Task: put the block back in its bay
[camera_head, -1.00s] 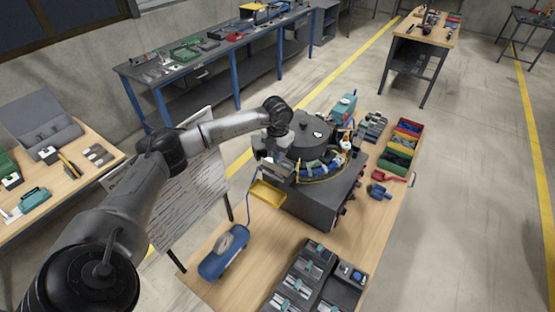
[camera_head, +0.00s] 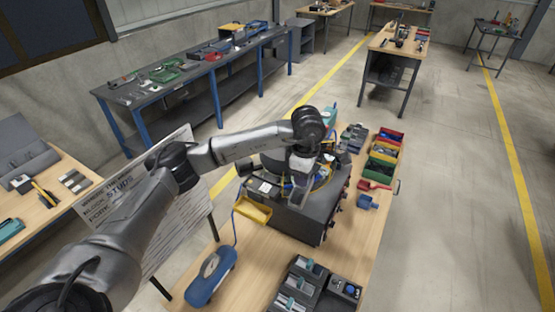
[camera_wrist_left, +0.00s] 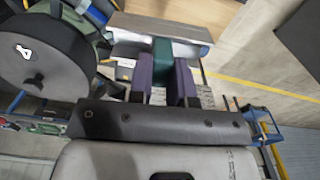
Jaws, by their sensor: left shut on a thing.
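My left gripper (camera_wrist_left: 163,85) shows in the left wrist view with two purple fingers shut on the teal handle (camera_wrist_left: 162,57) of a grey block (camera_wrist_left: 165,32). The block sits across the fingertips. In the head view this gripper (camera_head: 299,183) is over the bowl feeder (camera_head: 300,215), and the block is too small and covered to make out clearly there. A dark tray (camera_head: 312,290) with bays holds several grey blocks with teal handles at the table's near edge. I cannot tell which bay is empty. My right gripper is out of view.
A blue rounded unit (camera_head: 211,275) with a hose lies left of the tray. A yellow bin (camera_head: 253,210) is fixed at the feeder's left. Red, yellow and green bins (camera_head: 383,153) and a blue item (camera_head: 367,202) stand to the right. Bare wood lies between feeder and tray.

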